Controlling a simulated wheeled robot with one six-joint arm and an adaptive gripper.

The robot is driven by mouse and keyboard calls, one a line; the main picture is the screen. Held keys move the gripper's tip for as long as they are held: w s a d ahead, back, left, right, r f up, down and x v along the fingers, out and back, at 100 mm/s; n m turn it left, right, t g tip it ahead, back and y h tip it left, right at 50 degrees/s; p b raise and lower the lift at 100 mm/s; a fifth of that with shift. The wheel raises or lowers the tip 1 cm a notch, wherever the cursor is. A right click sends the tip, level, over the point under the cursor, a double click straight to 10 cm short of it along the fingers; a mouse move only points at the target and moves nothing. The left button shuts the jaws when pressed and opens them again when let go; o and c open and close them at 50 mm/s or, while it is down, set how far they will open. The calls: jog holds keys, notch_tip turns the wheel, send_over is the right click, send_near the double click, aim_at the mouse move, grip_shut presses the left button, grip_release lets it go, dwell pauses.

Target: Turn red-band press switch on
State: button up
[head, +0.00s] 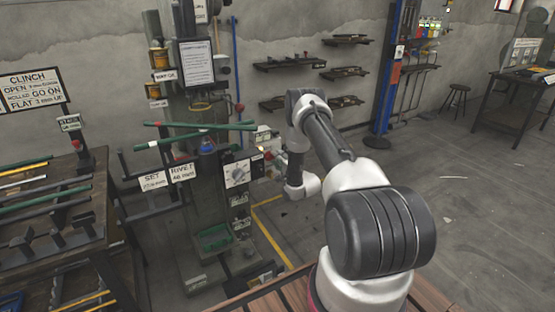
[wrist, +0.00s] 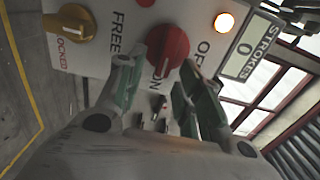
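The red rotary switch (wrist: 167,48) sits on a light control panel in the wrist view, with "ON" lettering around it. My gripper (wrist: 155,75) has two green-padded fingers spread apart at the switch, one on each side of its lower part. The gripper is open; I cannot tell whether either finger touches the switch. In the head view the press (head: 208,130) stands left of my arm, its control box (head: 265,138) partly hidden behind the arm.
A gold knob (wrist: 74,24) marked LOCKED and FREE is left of the red switch. A lit orange lamp (wrist: 224,22) and a STROKES counter (wrist: 245,48) reading 0 are to the right.

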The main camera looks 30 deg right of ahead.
jog(key=s, duration=1.1)
jog(key=shift+d, duration=0.2)
